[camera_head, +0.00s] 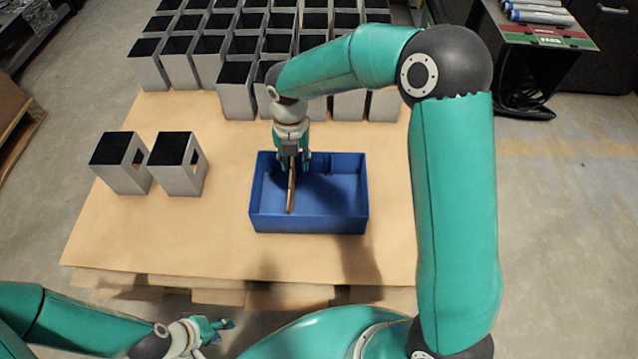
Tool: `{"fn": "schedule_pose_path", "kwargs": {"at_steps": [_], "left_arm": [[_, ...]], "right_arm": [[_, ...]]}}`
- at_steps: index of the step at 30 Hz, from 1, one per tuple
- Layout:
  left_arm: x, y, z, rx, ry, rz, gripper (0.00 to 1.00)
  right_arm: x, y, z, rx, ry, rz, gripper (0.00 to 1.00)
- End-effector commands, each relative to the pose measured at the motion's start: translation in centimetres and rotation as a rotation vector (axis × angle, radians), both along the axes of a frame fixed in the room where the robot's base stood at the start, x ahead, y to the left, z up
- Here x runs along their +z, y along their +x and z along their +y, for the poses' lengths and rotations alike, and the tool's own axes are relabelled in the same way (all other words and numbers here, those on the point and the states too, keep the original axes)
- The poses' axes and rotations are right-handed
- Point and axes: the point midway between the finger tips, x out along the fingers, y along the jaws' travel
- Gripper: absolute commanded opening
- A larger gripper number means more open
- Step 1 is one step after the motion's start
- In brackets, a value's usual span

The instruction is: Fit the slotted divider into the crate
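The blue crate (310,221) is an open, shallow box on the brown board. The divider (291,194) is a thin, light brown strip seen nearly edge-on in the left half of the crate. It runs front to back; I cannot tell whether it rests on the crate floor, and its slots do not show. My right gripper (292,165) points down over the crate's back wall, with its teal fingers on either side of the divider's far end. Whether they touch it is unclear. My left gripper (219,328) is low at the front, away from the crate, its opening unclear.
The crate stands on a brown board (160,235). Two grey open-sided boxes (178,165) stand left of it. Several similar boxes (236,92) stand in rows behind. The board is clear in front of the crate. A dark cart (535,40) is at the back right.

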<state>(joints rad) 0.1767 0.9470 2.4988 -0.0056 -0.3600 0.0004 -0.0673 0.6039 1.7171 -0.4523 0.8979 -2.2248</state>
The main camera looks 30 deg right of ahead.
Motion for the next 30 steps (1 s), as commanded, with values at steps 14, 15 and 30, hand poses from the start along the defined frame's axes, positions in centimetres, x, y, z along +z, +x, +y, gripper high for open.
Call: {"fn": "schedule_pose_path", "kwargs": {"at_steps": [14,15,30], "left_arm": [[-1.2,0.0,0.0,0.0,0.0,0.0,0.35],[-1.2,0.0,0.0,0.0,0.0,0.0,0.35],[-2.2,0.0,0.0,0.0,0.0,0.0,0.35]], "right_arm": [[-6.6,0.0,0.0,0.0,0.0,0.0,0.35],[-6.8,0.0,0.0,0.0,-0.001,0.001,0.35],[-11.7,0.5,0.5,0.0,0.0,0.0,0.35]]}}
